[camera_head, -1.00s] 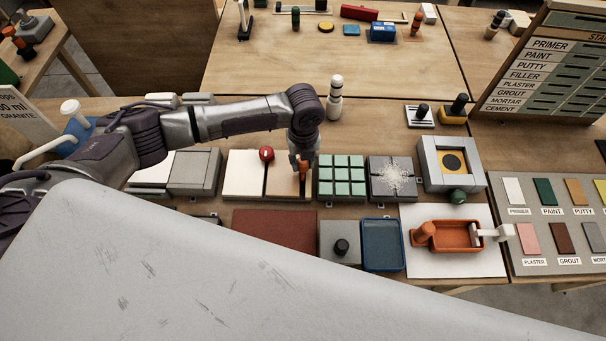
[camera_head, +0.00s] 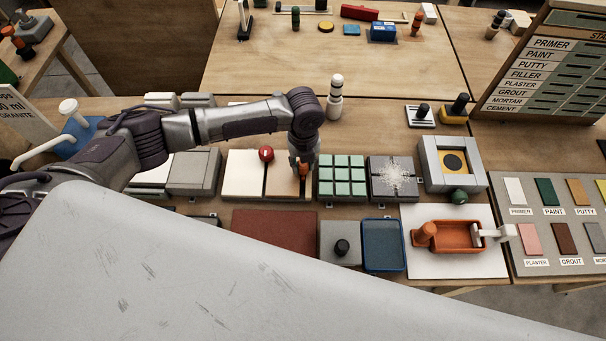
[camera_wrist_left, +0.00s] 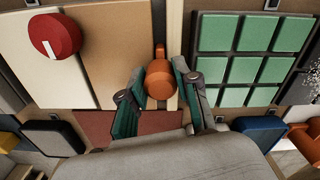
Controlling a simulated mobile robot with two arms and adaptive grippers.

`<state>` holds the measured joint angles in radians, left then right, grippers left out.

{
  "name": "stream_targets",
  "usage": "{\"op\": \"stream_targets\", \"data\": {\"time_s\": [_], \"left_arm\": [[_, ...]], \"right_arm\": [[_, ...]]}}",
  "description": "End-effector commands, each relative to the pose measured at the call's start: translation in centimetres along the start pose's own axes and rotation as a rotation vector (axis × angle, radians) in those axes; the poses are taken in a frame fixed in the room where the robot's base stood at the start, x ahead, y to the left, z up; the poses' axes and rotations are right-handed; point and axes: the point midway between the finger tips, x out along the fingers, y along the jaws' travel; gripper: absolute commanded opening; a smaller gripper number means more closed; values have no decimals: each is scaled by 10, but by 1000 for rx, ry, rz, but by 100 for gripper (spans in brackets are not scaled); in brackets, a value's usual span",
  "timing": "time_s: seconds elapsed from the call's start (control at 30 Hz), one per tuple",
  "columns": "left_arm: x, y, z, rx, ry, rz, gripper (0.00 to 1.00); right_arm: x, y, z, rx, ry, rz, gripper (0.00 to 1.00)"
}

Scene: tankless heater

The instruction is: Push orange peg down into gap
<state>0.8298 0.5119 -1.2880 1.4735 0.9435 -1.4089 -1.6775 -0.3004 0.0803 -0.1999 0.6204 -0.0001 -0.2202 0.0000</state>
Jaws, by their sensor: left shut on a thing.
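The orange peg (camera_wrist_left: 158,82) is between the fingers of my left gripper (camera_wrist_left: 158,95), which is shut on it. In the head view the peg (camera_head: 303,169) shows only in part below the left gripper (camera_head: 302,164). The peg is over the right side of a board with a cream panel (camera_head: 243,175) and a tan panel (camera_head: 280,182). In the left wrist view a dark narrow gap (camera_wrist_left: 158,20) runs beside the tan panel and lines up with the peg. The peg's lower end is hidden, so its depth in the gap cannot be told. My right gripper is not in view.
A red knob (camera_head: 266,153) stands on the board, left of the peg. A green tile board (camera_head: 341,176) is close on the right, with a grey speckled board (camera_head: 393,178) beyond it. A white-and-black bottle-like piece (camera_head: 335,98) stands behind. A dark red panel (camera_head: 272,235) lies in front.

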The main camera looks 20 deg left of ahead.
Motion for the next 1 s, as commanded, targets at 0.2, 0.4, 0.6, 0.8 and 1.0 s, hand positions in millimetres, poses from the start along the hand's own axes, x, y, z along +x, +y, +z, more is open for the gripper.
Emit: {"op": "stream_targets", "data": {"time_s": [0.2,0.4,0.6,0.8,1.0], "left_arm": [[0,0,0,0,0,0,36],[0,0,0,0,0,0,60],[0,0,0,0,0,0,60],[0,0,0,0,0,0,60],[-21,-1,0,1,-1,-2,60]], "right_arm": [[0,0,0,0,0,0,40],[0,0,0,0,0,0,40],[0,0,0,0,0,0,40],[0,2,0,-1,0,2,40],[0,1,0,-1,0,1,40]]}}
